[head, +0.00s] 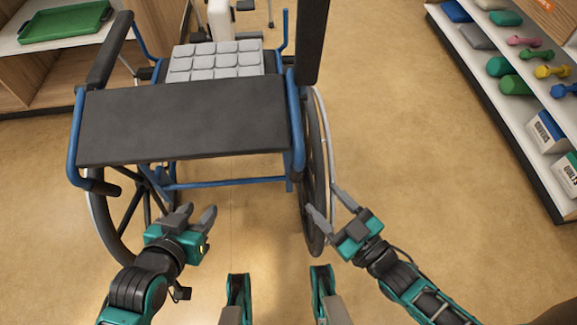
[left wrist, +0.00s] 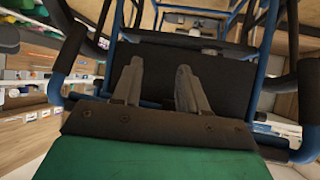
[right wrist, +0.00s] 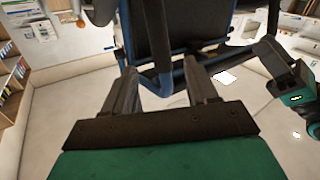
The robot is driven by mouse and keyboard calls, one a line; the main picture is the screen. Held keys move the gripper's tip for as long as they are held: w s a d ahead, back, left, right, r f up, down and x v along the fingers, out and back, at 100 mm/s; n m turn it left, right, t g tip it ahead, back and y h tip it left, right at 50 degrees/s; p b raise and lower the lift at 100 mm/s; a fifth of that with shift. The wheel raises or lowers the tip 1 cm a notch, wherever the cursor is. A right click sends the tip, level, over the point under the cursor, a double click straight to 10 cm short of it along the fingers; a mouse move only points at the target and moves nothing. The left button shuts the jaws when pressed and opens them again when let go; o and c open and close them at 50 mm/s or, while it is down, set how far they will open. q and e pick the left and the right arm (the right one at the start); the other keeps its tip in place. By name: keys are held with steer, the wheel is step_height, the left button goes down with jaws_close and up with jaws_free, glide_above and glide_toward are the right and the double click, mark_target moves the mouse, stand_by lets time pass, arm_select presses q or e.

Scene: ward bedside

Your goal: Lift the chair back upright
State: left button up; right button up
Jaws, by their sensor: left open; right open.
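The wheelchair has a blue tube frame (head: 225,181) and stands on its wheels in the head view. Its black chair back (head: 190,120) leans far back towards me, above and in front of a grey padded seat cushion (head: 216,62). My left gripper (head: 193,214) is open and empty, below the back's lower left part. The black back panel (left wrist: 155,72) shows beyond its fingers in the left wrist view. My right gripper (head: 328,204) is open beside the right wheel (head: 316,180).
A shelf with dumbbells (head: 515,85) and boxes stands at the right. A green tray (head: 65,23) lies on a shelf at the upper left. The left wheel (head: 125,215) is close to my left gripper. The floor (head: 420,170) between chair and right shelf is clear.

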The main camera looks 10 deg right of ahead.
mark_target(301, 176)
steer(key=b+x, duration=0.2)
steer(key=x, duration=0.9)
steer(key=shift+w+a+b, duration=0.3)
steer(key=shift+w, duration=0.25)
steer(key=shift+c, duration=0.2)
jaws_close()
